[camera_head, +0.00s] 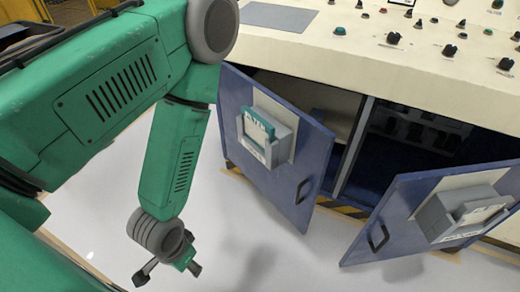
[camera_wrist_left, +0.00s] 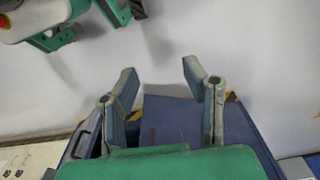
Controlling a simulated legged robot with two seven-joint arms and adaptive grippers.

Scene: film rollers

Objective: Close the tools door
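A blue cabinet under the console has two open doors. The right door (camera_head: 385,215) also stands open, with a grey box (camera_head: 460,212) and a dark handle (camera_head: 378,238). No label shows which is the tools door. My left gripper (camera_head: 170,272) hangs low, left of the left door and apart from it. Its fingers are spread and empty in the left wrist view (camera_wrist_left: 160,85), with blue panels (camera_wrist_left: 170,120) beyond. My right gripper is not identifiable.
The cream console top (camera_head: 330,50) overhangs the cabinet and carries several knobs and buttons. Dark items (camera_head: 425,130) sit on shelves inside the right compartment. White floor (camera_head: 235,235) is clear in front of the doors. Yellow structures stand at the upper left.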

